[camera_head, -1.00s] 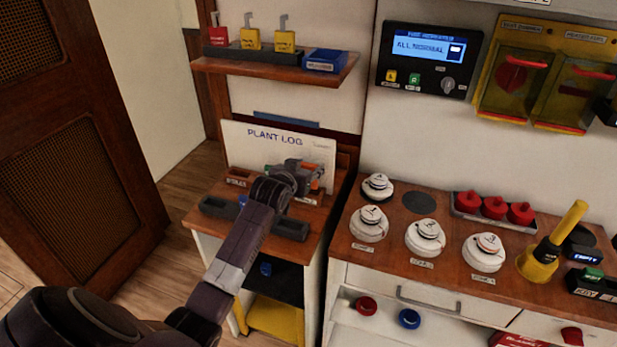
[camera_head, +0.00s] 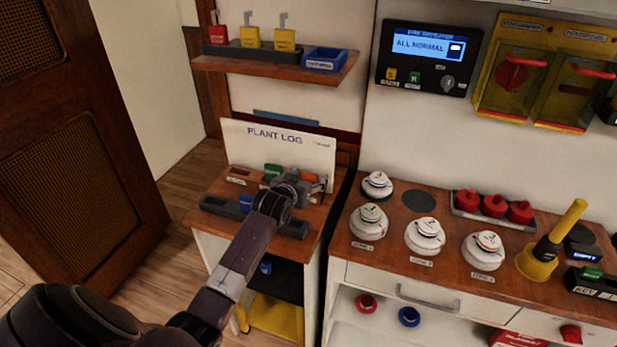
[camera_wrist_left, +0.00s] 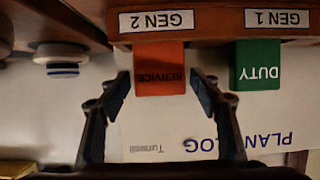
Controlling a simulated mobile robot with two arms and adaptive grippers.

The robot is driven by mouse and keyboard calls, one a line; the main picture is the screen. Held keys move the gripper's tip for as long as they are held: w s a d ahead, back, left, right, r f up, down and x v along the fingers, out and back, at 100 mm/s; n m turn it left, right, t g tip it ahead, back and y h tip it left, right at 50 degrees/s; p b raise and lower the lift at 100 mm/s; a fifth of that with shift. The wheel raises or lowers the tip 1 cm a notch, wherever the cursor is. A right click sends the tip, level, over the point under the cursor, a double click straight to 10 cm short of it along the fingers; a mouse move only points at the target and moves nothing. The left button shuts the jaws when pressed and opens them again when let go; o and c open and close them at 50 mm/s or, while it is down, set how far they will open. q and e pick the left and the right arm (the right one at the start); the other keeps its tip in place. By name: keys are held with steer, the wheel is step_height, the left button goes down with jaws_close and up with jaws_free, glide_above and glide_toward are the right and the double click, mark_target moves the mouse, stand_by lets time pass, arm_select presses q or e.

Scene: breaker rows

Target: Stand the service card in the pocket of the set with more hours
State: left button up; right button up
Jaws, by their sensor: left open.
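The orange service card (camera_wrist_left: 160,70) stands upright at the block labelled GEN 2 (camera_wrist_left: 178,22), in the left wrist view, which is upside down. The green DUTY card (camera_wrist_left: 257,66) stands at the GEN 1 label (camera_wrist_left: 277,18); it also shows in the head view (camera_head: 272,171). My left gripper (camera_wrist_left: 160,82) is open, with one finger on each side of the service card and gaps visible. In the head view my left gripper (camera_head: 310,184) is over the small cabinet top and hides part of the GEN 2 side. My right gripper is not in view.
The white PLANT LOG board (camera_head: 290,146) stands behind the cards; no hours are readable. A dark tray (camera_head: 221,207) lies in front. A shelf (camera_head: 270,68) is above. The bench at right holds white detectors (camera_head: 425,236) and a yellow tool (camera_head: 540,258).

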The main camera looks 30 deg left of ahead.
arm_select(q)
steer(key=shift+r, duration=0.2)
steer(key=v, duration=1.2)
steer(key=shift+b, duration=0.4)
